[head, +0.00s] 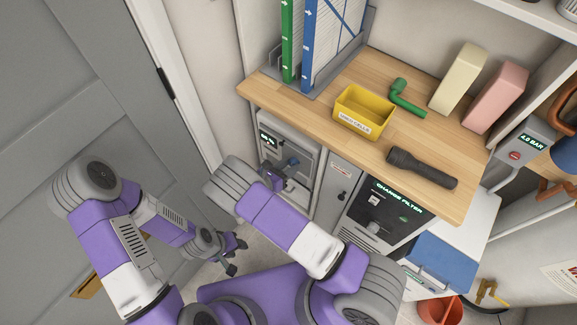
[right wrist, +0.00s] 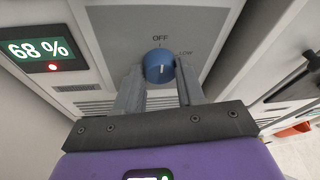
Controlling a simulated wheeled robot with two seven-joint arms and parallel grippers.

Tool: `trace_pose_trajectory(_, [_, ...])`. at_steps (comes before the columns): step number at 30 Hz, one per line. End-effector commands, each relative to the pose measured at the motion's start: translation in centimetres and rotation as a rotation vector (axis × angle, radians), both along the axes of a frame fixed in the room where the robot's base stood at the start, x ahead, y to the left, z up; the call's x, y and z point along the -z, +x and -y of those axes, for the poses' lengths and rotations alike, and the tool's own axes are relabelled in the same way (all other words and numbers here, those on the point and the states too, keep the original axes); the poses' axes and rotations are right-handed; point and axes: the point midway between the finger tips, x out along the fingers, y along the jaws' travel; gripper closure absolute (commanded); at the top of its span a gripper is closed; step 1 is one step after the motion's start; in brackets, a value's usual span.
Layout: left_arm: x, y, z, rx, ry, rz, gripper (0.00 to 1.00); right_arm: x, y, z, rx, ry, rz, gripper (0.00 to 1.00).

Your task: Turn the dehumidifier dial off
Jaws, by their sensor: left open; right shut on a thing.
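The dehumidifier (head: 301,143) is the pale grey unit under the left end of the counter. Its display (right wrist: 40,48) reads 68 %, with a red light lit below. The round blue dial (right wrist: 158,66) is on its front panel, below the OFF label, with LOW marked to the upper right. A short white line shows on the dial's face; exactly which mark it points at is hard to tell. My right gripper (right wrist: 160,88) is shut on the dial, a finger on each side. My left gripper (head: 237,257) is open and empty, low over the floor.
A grey cabinet (head: 338,188) and a dark unit reading CHANGE FILTER (head: 400,197) stand right of the dehumidifier. The wooden counter (head: 440,130) holds a yellow bin (head: 347,103), flashlight (head: 421,168), green pipe piece (head: 405,101) and filters (head: 325,45). A grey door (head: 70,120) is at left.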

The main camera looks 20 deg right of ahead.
Motion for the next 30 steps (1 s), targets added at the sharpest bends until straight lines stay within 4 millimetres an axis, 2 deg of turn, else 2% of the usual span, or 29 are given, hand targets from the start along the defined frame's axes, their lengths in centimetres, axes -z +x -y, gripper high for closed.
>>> trace_pose_trajectory(10, [0.0,0.0,0.0,0.000,0.000,0.000,0.57,0.0,-0.1,0.0,0.001,-0.002,-0.005,0.92])
trace_pose_trajectory(11, [0.0,0.0,0.0,0.000,0.000,0.000,0.57,0.0,-0.1,0.0,0.001,-0.002,-0.005,0.60])
trace_pose_trajectory(15, [0.0,0.0,0.0,0.000,0.000,0.000,0.57,0.0,-0.1,0.0,0.001,-0.002,-0.004,0.39])
trace_pose_trajectory(16, [0.0,0.0,0.0,0.000,0.000,0.000,0.57,0.0,0.0,0.0,0.001,-0.002,-0.004,0.36])
trace_pose_trajectory(25, [-0.1,0.0,0.0,0.000,0.000,0.000,0.57,-0.1,-0.1,-0.2,-0.001,-0.001,-0.002,0.36])
trace_pose_trajectory(30, [-0.7,0.0,0.0,0.000,0.000,0.000,0.57,-0.8,-1.1,-2.0,-0.004,0.000,-0.002,0.36])
